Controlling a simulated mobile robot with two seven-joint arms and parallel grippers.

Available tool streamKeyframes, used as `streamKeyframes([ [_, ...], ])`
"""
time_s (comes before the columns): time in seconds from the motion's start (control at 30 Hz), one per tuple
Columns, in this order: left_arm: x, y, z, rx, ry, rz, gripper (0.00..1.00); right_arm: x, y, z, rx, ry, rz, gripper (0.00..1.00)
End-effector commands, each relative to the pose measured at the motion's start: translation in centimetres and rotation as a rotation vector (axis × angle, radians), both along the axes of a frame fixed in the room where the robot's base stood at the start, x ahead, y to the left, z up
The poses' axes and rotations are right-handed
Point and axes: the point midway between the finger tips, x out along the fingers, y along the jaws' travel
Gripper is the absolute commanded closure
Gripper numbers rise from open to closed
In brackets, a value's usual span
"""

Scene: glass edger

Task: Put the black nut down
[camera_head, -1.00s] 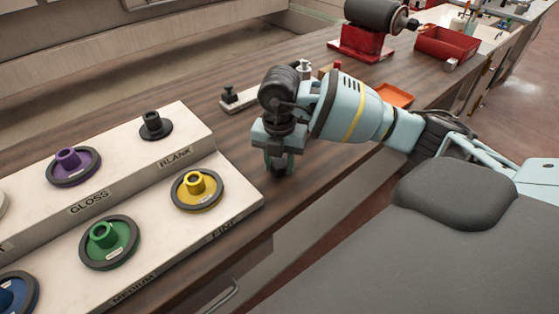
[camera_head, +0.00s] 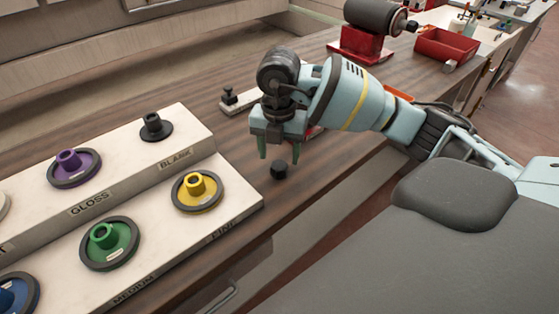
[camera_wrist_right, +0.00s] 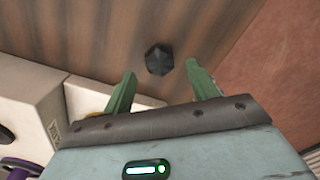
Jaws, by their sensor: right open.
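The black nut (camera_head: 279,170) lies on the wooden bench top, to the right of the stepped wheel rack. It also shows in the right wrist view (camera_wrist_right: 159,59), dark and faceted, beyond the fingertips. My right gripper (camera_head: 280,154) is open and empty just above the nut, apart from it. Its two green fingers (camera_wrist_right: 162,78) are spread wide in the wrist view, with clear space between them. My left gripper is in no view.
The white stepped rack (camera_head: 235,218) holds yellow (camera_head: 196,190), green (camera_head: 108,242) and purple (camera_head: 74,167) wheels and a black piece (camera_head: 155,127) by BLANK. The bench's front edge is close to the nut. A red tray (camera_head: 447,44) stands farther back.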

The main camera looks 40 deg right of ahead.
Motion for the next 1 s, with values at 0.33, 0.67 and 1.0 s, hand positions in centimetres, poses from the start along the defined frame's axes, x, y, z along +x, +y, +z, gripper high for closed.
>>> streamKeyframes([
  [0.33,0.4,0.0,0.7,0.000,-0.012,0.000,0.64,0.0,0.0,6.6,0.001,-0.003,0.000,0.42],
  [0.67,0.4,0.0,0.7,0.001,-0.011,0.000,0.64,0.0,0.0,8.1,0.001,0.001,0.001,0.42],
  [1.0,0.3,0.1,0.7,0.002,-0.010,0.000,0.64,0.0,0.0,8.1,0.001,0.001,0.001,0.42],
])
